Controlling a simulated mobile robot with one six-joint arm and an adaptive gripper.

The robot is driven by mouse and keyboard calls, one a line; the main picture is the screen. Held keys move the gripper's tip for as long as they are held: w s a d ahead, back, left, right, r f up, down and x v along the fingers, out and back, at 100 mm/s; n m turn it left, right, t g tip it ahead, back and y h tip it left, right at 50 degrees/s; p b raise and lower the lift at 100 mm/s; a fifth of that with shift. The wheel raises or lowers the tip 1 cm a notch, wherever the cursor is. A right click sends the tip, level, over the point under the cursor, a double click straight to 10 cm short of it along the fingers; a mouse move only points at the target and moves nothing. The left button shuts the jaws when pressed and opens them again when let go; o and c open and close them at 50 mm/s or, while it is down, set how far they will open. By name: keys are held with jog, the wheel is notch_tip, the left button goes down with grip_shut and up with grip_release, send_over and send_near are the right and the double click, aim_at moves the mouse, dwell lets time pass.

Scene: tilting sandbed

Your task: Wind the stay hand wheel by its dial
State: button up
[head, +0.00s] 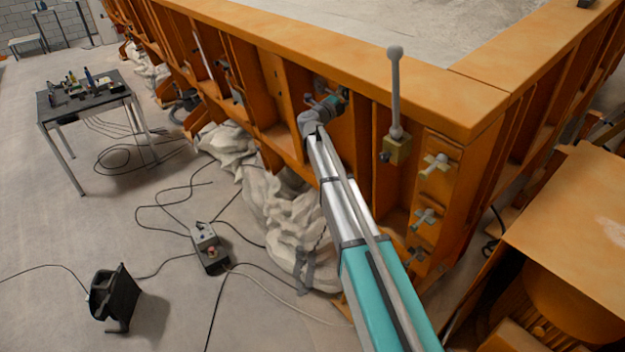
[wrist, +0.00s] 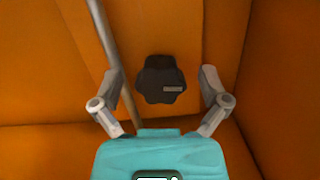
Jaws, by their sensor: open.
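A black, lobed hand wheel (wrist: 160,80) is on the orange frame wall in the wrist view, with a small grey plate, perhaps its dial (wrist: 173,89), on its lower right. My gripper (wrist: 161,72) is open, with one finger on either side of the wheel in the picture and a gap to each. I cannot tell how far the fingertips are from the wheel in depth. In the head view my gripper (head: 327,101) is inside a bay of the orange sandbed frame (head: 420,90). The wheel is not clearly visible there.
A grey rod (wrist: 103,45) runs down the wall left of the wheel, passing near the left finger. Orange ribs flank the bay. A ball-topped lever (head: 395,90) stands right of my arm. A control box (head: 209,250) and cables lie on the floor.

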jog(key=n+p, duration=0.1)
jog(key=n, duration=0.3)
jog(key=shift+g+y, duration=0.3)
jog(key=n+g+p, duration=0.1)
jog(key=n, duration=0.2)
jog(key=shift+f+n, duration=0.1)
jog(key=shift+n, duration=0.3)
jog(key=n+g, duration=0.1)
jog(key=n, duration=0.2)
jog(key=shift+d+n+p, duration=0.1)
jog(key=shift+n+p, duration=0.2)
jog(key=n+g, duration=0.1)
jog(key=n, duration=0.2)
jog(key=shift+f+n+h, duration=0.1)
jog(key=shift+n+h, duration=0.2)
jog(key=shift+h, duration=0.1)
jog(key=shift+s+a+r+n+t+y+b, duration=0.85)
jog(key=shift+s+a+n+t+y, duration=2.4)
jog(key=shift+a, duration=2.55)
jog(key=s+f+n+g+y+b, duration=0.5)
jog(key=s+f+n+g+y, duration=0.2)
jog(key=s+f+y, duration=0.5)
jog(key=s+a+f+n, duration=0.1)
jog(key=s+f+n, duration=0.1)
jog(key=s+f, duration=0.2)
notch_tip(320, 180, down, 3)
jog(key=shift+s+f+g+y, duration=0.15)
jog(key=shift+g+y, duration=0.2)
